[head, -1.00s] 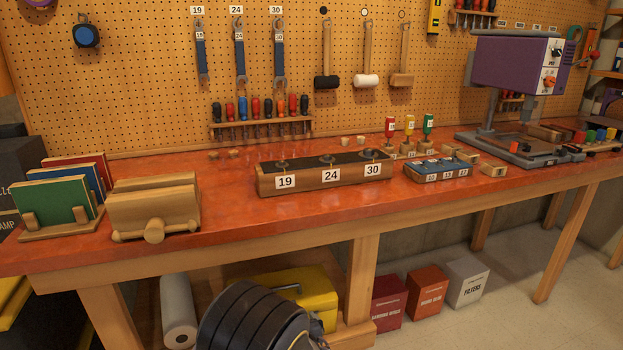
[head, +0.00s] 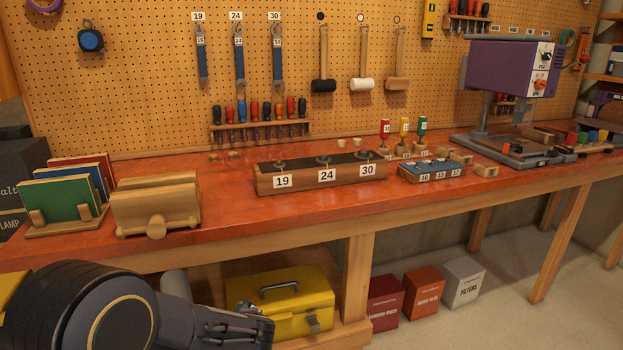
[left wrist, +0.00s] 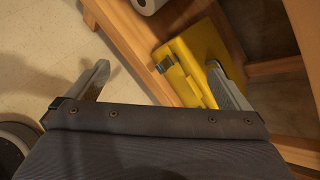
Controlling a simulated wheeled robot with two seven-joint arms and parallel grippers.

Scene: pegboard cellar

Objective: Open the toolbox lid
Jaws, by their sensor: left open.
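The yellow toolbox (head: 285,304) sits on the low shelf under the workbench, its lid shut. A grey handle (head: 279,288) lies on top and a latch (head: 313,322) is on its front. My left gripper (head: 262,326) is low, in front of the toolbox's lower left part, which it hides. In the left wrist view the toolbox (left wrist: 188,72) and its latch (left wrist: 165,64) show beyond the spread fingers of my left gripper (left wrist: 160,84). Nothing is between the fingers; the right finger overlaps the toolbox in view. My right gripper is not in view.
The workbench (head: 240,215) top overhangs the shelf, with a wooden leg (head: 358,290) right of the toolbox. A paper roll (head: 175,283) stands left of it, partly hidden. Dark red, orange and white boxes (head: 464,283) stand to the right. The floor in front is clear.

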